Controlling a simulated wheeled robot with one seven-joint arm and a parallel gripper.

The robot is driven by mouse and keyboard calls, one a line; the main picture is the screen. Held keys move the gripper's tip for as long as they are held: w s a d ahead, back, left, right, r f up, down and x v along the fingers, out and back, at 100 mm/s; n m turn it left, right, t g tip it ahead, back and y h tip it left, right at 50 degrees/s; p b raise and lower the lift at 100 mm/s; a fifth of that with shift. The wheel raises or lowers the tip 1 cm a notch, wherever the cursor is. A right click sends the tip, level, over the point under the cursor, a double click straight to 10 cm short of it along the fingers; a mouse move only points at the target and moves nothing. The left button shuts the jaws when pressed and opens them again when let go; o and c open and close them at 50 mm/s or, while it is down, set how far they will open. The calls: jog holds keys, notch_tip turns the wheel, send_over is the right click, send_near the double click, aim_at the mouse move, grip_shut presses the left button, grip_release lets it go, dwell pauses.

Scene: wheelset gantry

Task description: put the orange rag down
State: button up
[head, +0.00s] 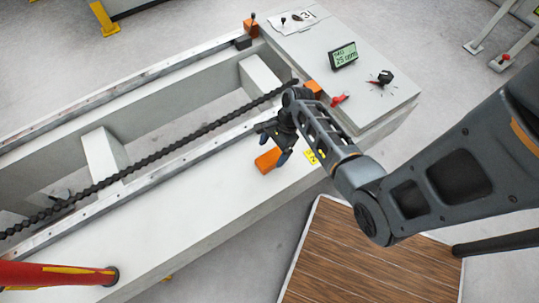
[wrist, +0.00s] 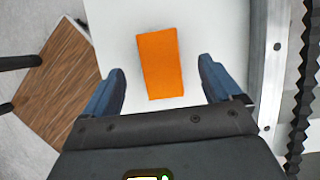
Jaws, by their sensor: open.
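The orange rag (head: 268,160) lies on the white near-side ledge of the gantry bed (head: 215,195). In the wrist view the rag (wrist: 160,62) is a flat orange rectangle between and ahead of the two blue fingers. My gripper (head: 278,144) is right above and beside the rag in the head view, pointing down. In the wrist view my gripper (wrist: 162,92) has its fingers wide apart, with clear gaps on both sides of the rag. Nothing is held.
A dark threaded screw (head: 150,158) runs along the bed beside a metal rail. A white end block (head: 340,60) carries a digital display (head: 343,55), a black knob (head: 385,77) and a red item (head: 339,99). A brown wooden platform (head: 370,255) lies below the ledge.

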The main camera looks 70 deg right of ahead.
aim_at(278, 156)
jog(key=shift+v, duration=1.4)
jog(key=s+a+n, duration=0.1)
jog(key=s+a+f+n+h, duration=0.1)
jog(key=shift+a+f, duration=0.1)
jog(key=shift+a, duration=0.3)
jog(key=s+a+r+n+t+h, duration=0.4)
jog(key=s+a+r+n, duration=0.3)
jog(key=a+n, duration=0.15)
jog(key=s+a+r+n+t, duration=0.2)
jog(key=r+n+t, duration=0.1)
jog(key=r, duration=0.6)
jog(key=s+a+r+n+t, duration=0.2)
jog(key=r+n, duration=0.4)
jog(key=r, duration=0.4)
jog(key=s+a+r+n+t+y, duration=0.1)
jog(key=s+a+r+n+t, duration=0.1)
jog(key=r, duration=0.8)
jog(key=a+n+t, duration=0.1)
jog(key=a+n, duration=0.1)
jog(key=n, duration=0.1)
jog(key=shift+s+r+t, duration=0.2)
jog(key=shift+r+t, duration=0.05)
jog(key=shift+t, duration=0.05)
